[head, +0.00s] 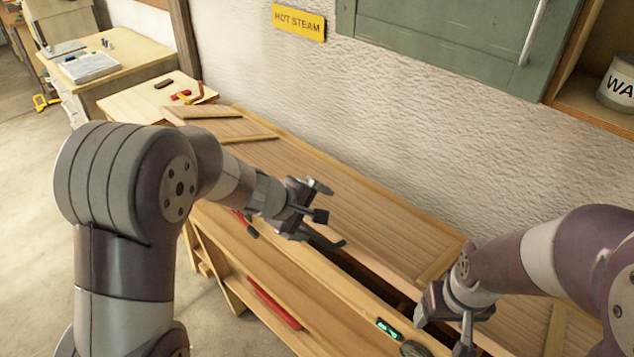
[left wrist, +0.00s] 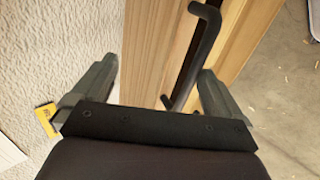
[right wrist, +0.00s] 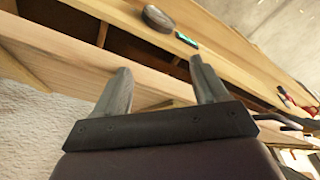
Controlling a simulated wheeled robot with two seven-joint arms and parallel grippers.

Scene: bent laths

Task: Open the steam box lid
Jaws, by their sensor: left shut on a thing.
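The steam box lid (head: 350,195) is a long slatted wooden panel by the wall. A dark gap (head: 392,290) runs along its front edge, and the right wrist view shows dark space inside the box (right wrist: 130,45). A black bar handle (left wrist: 205,45) lies between the fingers of my left gripper (left wrist: 155,85).
A small lit display (head: 388,328) and a round dark dial (head: 415,348) sit on the box's front rail. A red bar (head: 275,303) lies below. A green cabinet (head: 450,45) and a yellow HOT STEAM sign (head: 298,22) are on the wall.

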